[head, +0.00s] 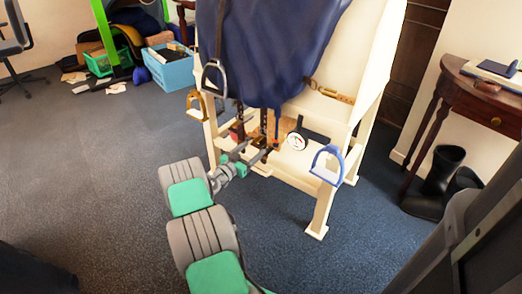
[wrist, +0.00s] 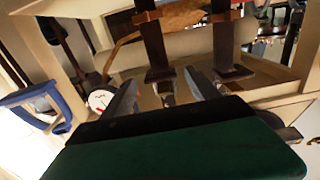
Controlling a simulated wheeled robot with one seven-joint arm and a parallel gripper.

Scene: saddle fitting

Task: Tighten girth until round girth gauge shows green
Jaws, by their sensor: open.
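The round white girth gauge (head: 297,141) sits low on the cream stand, to the right of my gripper (head: 254,160). It also shows in the wrist view (wrist: 101,100), left of the fingers, with red on its face; its reading is too small to tell. Two dark girth straps hang under the stand: one on the left (wrist: 153,48) and one on the right (wrist: 227,45). Small metal pieces show at their lower ends. My gripper (wrist: 163,90) is open, its fingers pointing towards the left strap's lower end. I see nothing held between them.

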